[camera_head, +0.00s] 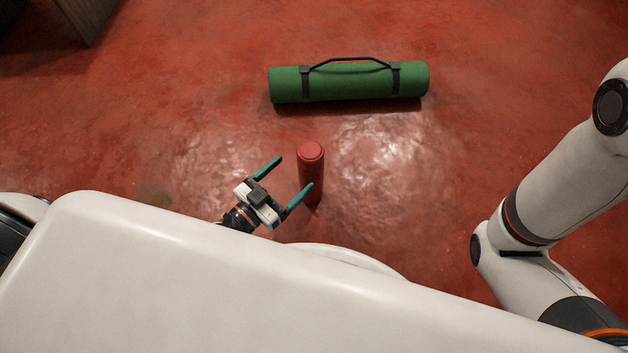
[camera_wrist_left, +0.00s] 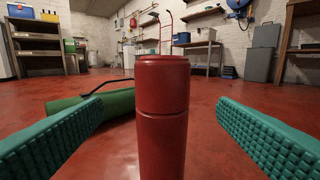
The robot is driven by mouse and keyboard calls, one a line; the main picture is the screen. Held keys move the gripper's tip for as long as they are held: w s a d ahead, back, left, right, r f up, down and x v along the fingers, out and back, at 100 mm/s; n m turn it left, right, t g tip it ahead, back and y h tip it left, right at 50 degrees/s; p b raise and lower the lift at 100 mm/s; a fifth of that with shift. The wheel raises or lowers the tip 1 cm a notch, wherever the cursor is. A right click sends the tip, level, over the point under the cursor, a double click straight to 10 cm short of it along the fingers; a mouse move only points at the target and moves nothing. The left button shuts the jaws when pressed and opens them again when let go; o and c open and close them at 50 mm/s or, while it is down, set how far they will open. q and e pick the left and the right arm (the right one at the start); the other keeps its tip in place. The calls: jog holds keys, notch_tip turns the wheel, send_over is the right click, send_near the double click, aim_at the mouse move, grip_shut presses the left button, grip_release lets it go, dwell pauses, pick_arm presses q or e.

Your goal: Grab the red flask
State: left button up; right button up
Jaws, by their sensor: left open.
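The red flask (camera_head: 311,165) stands upright on the red floor, near the middle of the head view. It also shows in the left wrist view (camera_wrist_left: 162,115), upright and between my two teal fingers, with its lower end cut off by the frame. My left gripper (camera_head: 289,172) is open, low near the floor, with its fingers spread toward the flask. In the head view one fingertip overlaps the flask's lower part; I cannot tell whether it touches. In the left wrist view there is a gap on both sides of the flask. My right gripper is out of view.
A rolled green mat (camera_head: 348,82) with black straps and handle lies on the floor beyond the flask. A wooden piece (camera_head: 88,18) stands at the top left. Shelves and a workbench (camera_wrist_left: 200,50) line the far wall. The floor around the flask is clear.

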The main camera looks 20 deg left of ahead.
aim_at(301, 168)
pick_arm(q)
jog(key=b+x, duration=0.1)
jog(key=x, duration=0.2)
jog(key=shift+w+d+f, duration=0.1)
jog(key=shift+w+d, duration=0.05)
jog(key=shift+w, duration=0.05)
jog(key=b+x, duration=0.3)
jog(key=x, duration=0.1)
jog(key=shift+w+d+f, duration=0.15)
jog(key=shift+w+d, duration=0.05)
jog(key=shift+d, duration=0.05)
jog(key=shift+w+d, duration=0.2)
jog(key=shift+w, duration=0.15)
